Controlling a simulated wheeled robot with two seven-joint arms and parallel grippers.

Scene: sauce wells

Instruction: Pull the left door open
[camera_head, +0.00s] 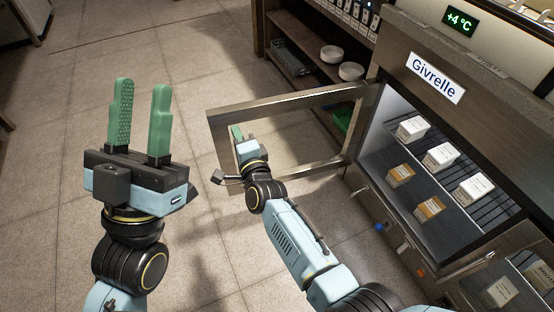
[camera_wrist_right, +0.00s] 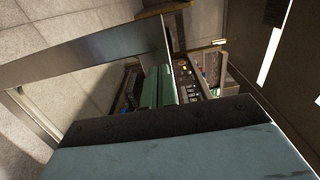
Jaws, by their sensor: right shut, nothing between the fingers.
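The left door (camera_head: 290,97) is a metal-framed glass door of the Givrelle fridge. In the head view it stands wide open, swung out to the left from the cabinet. Its metal frame also crosses the upper left of the right wrist view (camera_wrist_right: 90,58). My right gripper (camera_head: 237,132) is shut and empty, close to the door's far left edge and seen within the frame's outline. Whether it touches the door is unclear. Its green fingers lie together in the right wrist view (camera_wrist_right: 159,86). My left gripper (camera_head: 141,115) is open and empty, raised left of the door.
The fridge interior shows wire shelves with several white cartons (camera_head: 440,157) and brown-and-white boxes (camera_head: 401,175). A dark shelf unit (camera_head: 300,40) with white bowls (camera_head: 332,54) stands behind the door. The tiled floor (camera_head: 200,60) on the left is clear.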

